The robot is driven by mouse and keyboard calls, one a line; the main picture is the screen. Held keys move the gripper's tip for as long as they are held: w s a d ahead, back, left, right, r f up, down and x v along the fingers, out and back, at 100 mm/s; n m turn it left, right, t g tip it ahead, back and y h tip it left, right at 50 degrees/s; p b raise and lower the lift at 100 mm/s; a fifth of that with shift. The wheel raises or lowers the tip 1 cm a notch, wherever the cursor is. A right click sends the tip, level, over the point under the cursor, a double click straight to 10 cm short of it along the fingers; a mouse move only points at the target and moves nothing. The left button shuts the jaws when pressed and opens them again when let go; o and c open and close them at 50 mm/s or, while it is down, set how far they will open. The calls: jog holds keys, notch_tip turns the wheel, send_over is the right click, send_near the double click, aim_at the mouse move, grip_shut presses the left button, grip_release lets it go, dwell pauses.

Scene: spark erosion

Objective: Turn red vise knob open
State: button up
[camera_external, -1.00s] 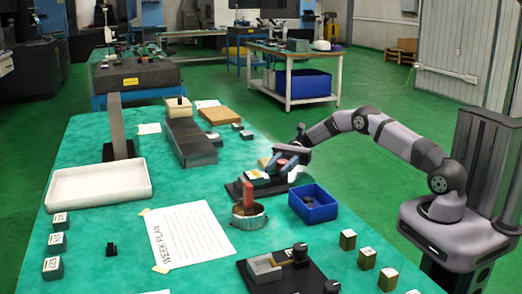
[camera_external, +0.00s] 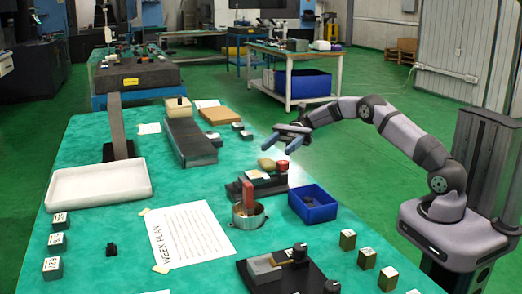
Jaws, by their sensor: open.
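The red vise knob (camera_external: 282,165) is at the right end of a small dark vise (camera_external: 262,186) near the table's right edge. A yellowish block (camera_external: 266,164) shows at the vise, just left of the knob. A pale piece with a reddish mark lies in front of it; the picture is too small to tell whether the vise jaws clamp anything. My gripper (camera_external: 280,146) is above the vise, open and empty, its fingers pointing down and left. It is clear of the knob.
A blue bin (camera_external: 332,211) and a round metal holder (camera_external: 259,220) with a red-brown upright piece stand in front of the vise. A second vise (camera_external: 262,266) with a dark knob is nearer. A white tray (camera_external: 60,201) lies at left. Small blocks line the right edge.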

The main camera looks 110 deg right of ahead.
notch_tip(320, 180, up, 3)
jog(key=shift+r, duration=0.1)
dwell(0.4)
jog(key=m+t+h+b, duration=0.1)
jog(key=m+t+h, duration=0.2)
jog(key=m+h, duration=0.15)
send_near(279, 164)
jog(key=shift+n+h, duration=0.25)
jog(key=shift+n, duration=0.1)
jog(key=x, duration=0.4)
jog(key=shift+w+a, duration=0.15)
jog(key=shift+a, duration=0.1)
jog(key=shift+p+x, duration=0.45)
jog(key=shift+x, duration=3.2)
jog(key=shift+r, duration=0.15)
jog(key=c, duration=1.1)
